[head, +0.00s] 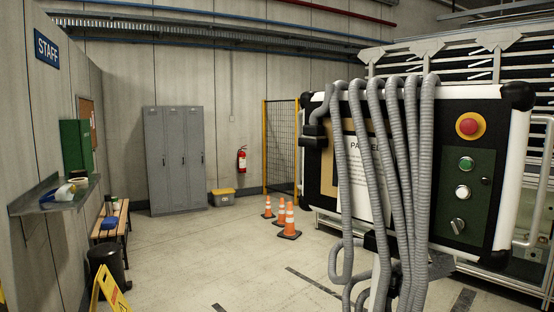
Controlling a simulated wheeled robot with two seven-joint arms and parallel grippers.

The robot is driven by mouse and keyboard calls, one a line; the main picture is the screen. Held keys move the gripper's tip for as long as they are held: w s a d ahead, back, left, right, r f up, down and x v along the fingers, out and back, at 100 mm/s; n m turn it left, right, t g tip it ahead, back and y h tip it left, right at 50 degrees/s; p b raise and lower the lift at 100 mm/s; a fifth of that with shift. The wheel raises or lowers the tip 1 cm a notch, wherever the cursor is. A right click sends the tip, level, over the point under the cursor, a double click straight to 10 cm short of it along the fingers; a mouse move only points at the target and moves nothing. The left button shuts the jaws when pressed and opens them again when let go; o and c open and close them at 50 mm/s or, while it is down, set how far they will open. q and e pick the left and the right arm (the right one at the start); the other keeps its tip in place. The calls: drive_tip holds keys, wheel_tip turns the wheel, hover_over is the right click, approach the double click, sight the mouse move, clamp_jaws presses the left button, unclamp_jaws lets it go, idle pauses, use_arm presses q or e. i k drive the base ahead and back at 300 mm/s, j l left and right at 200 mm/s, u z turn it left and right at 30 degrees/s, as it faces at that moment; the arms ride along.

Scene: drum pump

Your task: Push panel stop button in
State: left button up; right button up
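A control panel (485,180) stands at the right on a large black and white cabinet (500,105). At its top is a red mushroom button (470,126) on a yellow disc. Below it, on a dark green plate, are a green button (466,163), a white button (463,192) and a rotary selector (458,225). Their labels are too small to read, and I cannot tell how far any button is pressed. Neither of my grippers is in view.
Several grey corrugated hoses (395,150) hang over the cabinet left of the buttons, partly covering a paper notice (362,175). Traffic cones (289,222) stand on the open floor. A yellow floor sign (108,290), bench and wall shelf (60,195) are at the left; lockers (176,160) stand behind.

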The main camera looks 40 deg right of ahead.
sight(469, 126)
drive_tip(key=i, duration=0.8)
drive_tip(key=i+j, duration=0.15)
drive_tip(key=i, duration=0.65)
drive_tip(key=i+z, duration=0.25)
drive_tip(key=z, duration=0.2)
drive_tip(key=i+z, duration=0.25)
drive_tip(key=z, duration=0.15)
drive_tip(key=i+j+z, duration=0.2)
drive_tip(key=z, duration=0.25)
drive_tip(key=i+j+z, duration=0.2)
drive_tip(key=z, duration=0.2)
drive_tip(key=i+j+z, duration=0.15)
drive_tip(key=z, duration=0.25)
drive_tip(key=i+j+z, duration=0.2)
drive_tip(key=z, duration=0.2)
drive_tip(key=i+j+z, duration=0.25)
drive_tip(key=z, duration=0.15)
drive_tip(key=i+j+z, duration=0.15)
drive_tip(key=j+z, duration=0.25)
drive_tip(key=z, duration=1.35)
